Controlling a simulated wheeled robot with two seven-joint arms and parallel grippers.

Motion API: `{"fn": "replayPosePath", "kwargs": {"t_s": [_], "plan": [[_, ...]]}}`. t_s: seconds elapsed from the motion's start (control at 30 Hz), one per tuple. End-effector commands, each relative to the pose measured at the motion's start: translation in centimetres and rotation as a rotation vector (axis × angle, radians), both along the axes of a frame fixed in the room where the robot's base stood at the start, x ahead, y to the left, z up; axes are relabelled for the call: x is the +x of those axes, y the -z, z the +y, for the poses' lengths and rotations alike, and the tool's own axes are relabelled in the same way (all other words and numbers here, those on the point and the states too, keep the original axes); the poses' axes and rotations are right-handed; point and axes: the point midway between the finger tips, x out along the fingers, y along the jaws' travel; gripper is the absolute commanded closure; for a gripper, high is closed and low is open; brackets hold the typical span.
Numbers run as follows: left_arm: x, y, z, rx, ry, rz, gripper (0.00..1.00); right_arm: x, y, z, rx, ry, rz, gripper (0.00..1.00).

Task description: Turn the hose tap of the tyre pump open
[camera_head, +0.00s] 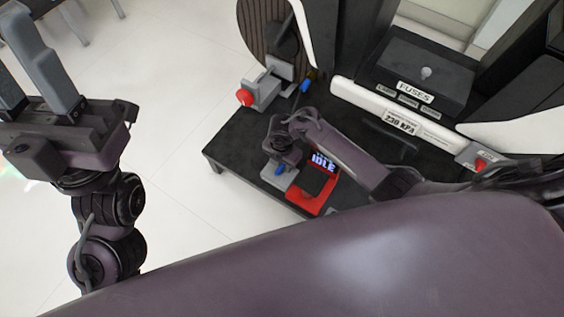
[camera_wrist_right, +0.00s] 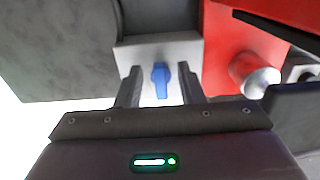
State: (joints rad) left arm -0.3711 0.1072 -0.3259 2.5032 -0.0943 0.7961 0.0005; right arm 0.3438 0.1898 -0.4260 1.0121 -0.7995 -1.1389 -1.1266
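The tyre pump (camera_head: 301,202) is a red unit with a lit display reading "IDLE", at the dark bench's front edge. Its hose tap (camera_head: 279,170) has a blue handle on a light grey block, just left of the red body. In the right wrist view the blue tap handle (camera_wrist_right: 160,80) points along the gripper's direction. My right gripper (camera_head: 281,153) is open, with one finger (camera_wrist_right: 130,88) on each side of the handle and visible gaps between. My left gripper (camera_head: 24,75) is raised at the far left, its two grey fingers apart and empty.
A grey clamp-like fixture with a red knob (camera_head: 244,97) stands at the bench's back left. A black fuse box (camera_head: 425,72) and a white "230 KPA" bar (camera_head: 400,121) lie behind my right arm. A round metal knob (camera_wrist_right: 262,80) is right of the tap. Open floor lies left.

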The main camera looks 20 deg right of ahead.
Motion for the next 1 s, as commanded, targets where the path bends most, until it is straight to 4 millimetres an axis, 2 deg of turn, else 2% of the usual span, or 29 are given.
{"fn": "replayPosePath", "kwargs": {"t_s": [0.27,0.5,0.53,0.8,1.0], "plan": [[-0.1,-0.1,0.1,-0.003,0.0,-0.006,0.64,0.0,0.0,0.0,0.0,0.0,0.0,0.67],[-0.1,-0.1,0.0,-0.003,0.0,-0.006,0.64,0.0,0.0,0.0,0.0,-0.001,0.0,0.98],[-0.1,-0.1,0.0,-0.003,0.0,-0.006,0.64,0.0,0.0,0.0,0.0,-0.001,0.0,1.0],[0.2,-0.2,-0.1,0.004,0.0,0.009,0.64,0.0,0.0,0.0,0.0,0.008,0.0,1.0],[3.5,1.9,-1.4,0.078,-0.005,0.198,0.64,-0.1,-0.2,0.0,0.001,0.058,0.001,1.0]]}}
